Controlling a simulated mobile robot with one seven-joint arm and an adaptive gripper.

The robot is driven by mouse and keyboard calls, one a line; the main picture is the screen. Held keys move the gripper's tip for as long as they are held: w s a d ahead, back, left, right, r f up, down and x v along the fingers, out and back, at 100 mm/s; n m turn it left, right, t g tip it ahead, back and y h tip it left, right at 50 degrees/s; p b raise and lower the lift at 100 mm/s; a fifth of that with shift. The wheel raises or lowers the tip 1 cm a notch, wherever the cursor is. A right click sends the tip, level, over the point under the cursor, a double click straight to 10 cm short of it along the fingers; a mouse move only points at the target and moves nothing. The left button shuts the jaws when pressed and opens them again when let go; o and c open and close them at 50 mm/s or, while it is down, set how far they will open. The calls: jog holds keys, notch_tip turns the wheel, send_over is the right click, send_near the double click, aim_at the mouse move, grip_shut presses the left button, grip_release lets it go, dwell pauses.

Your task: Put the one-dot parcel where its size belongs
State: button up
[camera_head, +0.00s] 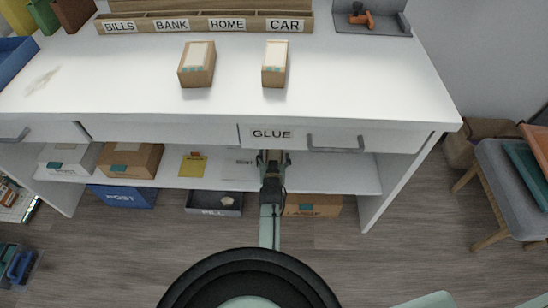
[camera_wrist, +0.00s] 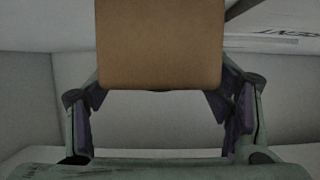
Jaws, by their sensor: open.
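My gripper (camera_head: 272,160) reaches in at the lower shelf under the GLUE drawer, with its fingers open. In the wrist view, a plain brown box (camera_wrist: 160,45) shows between and beyond the open fingers. I cannot tell whether they touch it, and no dots show on its visible face. In the head view it is hidden or too small to make out. Two tan parcels with pale tops and green tape, a left one (camera_head: 197,64) and a right one (camera_head: 274,64), stand on the desk top. Dots cannot be made out, so I cannot tell which parcel is the one-dot one.
The lower shelf (camera_head: 335,178) holds a white box (camera_head: 66,158), a brown box (camera_head: 130,160) and a yellow envelope (camera_head: 193,165). Below are a blue POST bin (camera_head: 122,197), a dark tray (camera_head: 213,205) and a LARGE carton (camera_head: 313,206). The GLUE drawer (camera_head: 290,136) overhangs my gripper.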

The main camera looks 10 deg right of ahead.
jog(key=shift+r, duration=0.25)
jog(key=shift+s+a+r+p, duration=0.1)
jog(key=shift+s+r+p, duration=0.15)
jog(key=shift+p, duration=0.4)
jog(key=p+v, duration=0.8)
jog(key=v, duration=0.3)
jog(key=shift+s+f, duration=0.2)
